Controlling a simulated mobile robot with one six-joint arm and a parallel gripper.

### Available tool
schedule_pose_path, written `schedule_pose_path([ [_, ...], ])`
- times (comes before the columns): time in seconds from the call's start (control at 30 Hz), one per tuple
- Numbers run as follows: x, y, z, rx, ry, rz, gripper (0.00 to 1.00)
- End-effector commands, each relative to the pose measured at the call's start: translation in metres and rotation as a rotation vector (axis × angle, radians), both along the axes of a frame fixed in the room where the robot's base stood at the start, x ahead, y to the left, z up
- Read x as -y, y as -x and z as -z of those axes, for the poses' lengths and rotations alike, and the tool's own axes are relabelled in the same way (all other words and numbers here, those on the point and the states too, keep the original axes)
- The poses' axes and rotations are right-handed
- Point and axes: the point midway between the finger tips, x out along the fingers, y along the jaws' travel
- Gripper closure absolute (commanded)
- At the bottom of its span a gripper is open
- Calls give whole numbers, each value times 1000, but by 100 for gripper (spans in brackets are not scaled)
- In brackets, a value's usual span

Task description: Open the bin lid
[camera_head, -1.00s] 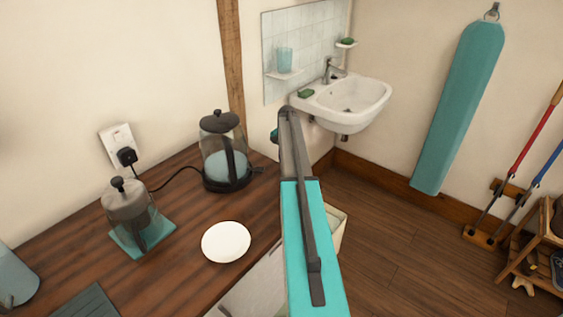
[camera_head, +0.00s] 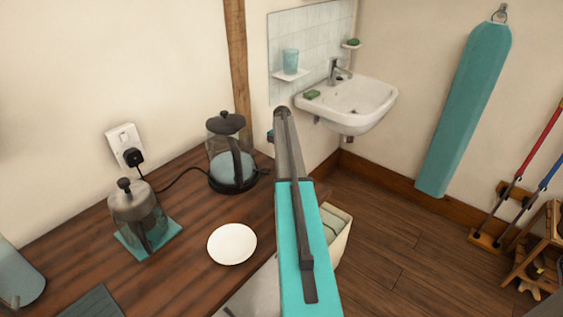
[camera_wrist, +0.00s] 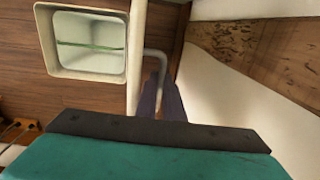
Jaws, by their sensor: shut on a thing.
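The cream bin (camera_head: 338,238) stands on the floor beside the wooden counter, partly hidden behind my arm in the head view. In the wrist view the bin (camera_wrist: 52,62) is at upper left, and its square opening shows the pale inside with a thin green line across it. A pale strip, seemingly the lid (camera_wrist: 137,50) seen edge-on, stands along the right side of the opening. A grey bent handle (camera_wrist: 157,56) sticks out from it. My gripper (camera_wrist: 165,88) has its dark fingers shut at this handle. The head view hides the fingers and the lid.
The counter (camera_head: 180,285) holds a kettle (camera_head: 231,160), a glass press (camera_head: 138,215) and a white plate (camera_head: 232,243). A pale panel (camera_wrist: 235,95) lies close to the right of my fingers.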

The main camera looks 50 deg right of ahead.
Motion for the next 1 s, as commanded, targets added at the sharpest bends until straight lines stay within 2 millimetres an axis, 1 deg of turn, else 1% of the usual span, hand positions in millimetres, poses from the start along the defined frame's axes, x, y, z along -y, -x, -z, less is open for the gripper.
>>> schedule_pose_path([
  [0.03, -4, -20, 2, 36, 1, -6, 100],
  [0.53, 0, -20, 4, 36, 1, -3, 100],
  [0.57, 0, -21, 4, 36, 1, -2, 86],
  [0.63, 1, -20, 4, 37, 1, -2, 74],
  [1.0, 2, -16, 2, 37, 2, 1, 74],
])
